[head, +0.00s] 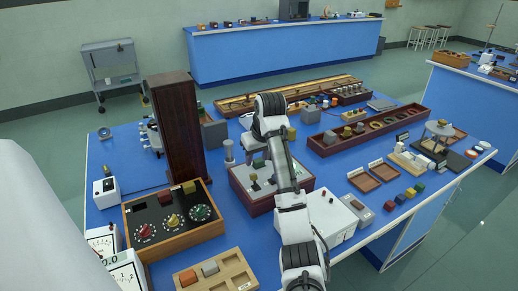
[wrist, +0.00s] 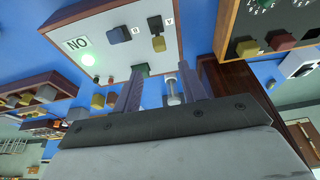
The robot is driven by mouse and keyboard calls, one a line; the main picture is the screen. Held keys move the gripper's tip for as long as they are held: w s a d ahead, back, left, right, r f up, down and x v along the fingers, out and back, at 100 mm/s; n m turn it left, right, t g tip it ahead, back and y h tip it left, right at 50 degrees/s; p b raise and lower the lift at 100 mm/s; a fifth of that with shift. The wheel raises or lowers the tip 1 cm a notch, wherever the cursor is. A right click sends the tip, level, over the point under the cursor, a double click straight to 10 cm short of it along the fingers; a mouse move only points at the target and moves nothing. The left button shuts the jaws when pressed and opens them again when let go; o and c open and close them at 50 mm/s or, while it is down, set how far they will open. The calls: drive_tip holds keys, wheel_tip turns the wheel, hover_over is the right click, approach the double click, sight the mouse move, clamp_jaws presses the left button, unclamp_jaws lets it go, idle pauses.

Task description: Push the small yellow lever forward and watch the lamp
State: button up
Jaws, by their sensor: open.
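The small yellow lever (wrist: 158,42) stands on a pale panel (wrist: 105,50) beside a "Y" label in the wrist view. A dark blue lever (wrist: 118,34) is beside it. A green lever (wrist: 140,68) is partly hidden behind my finger. A lamp (wrist: 88,61) glows green by a "NO" sign (wrist: 77,43). My gripper (wrist: 171,70) is open and empty, its fingertips near the panel edge and apart from the yellow lever. In the head view the wood-framed panel box (head: 262,205) is partly hidden by my arm.
A tall dark wooden case (head: 176,125) stands left of the box. A dial box (head: 172,222) and a wooden tray (head: 240,284) are in front left. A white box (head: 334,217) is close on the right. A grey-white cylinder (head: 228,152) stands behind left.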

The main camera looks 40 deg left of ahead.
drive_tip(key=shift+v, duration=1.75)
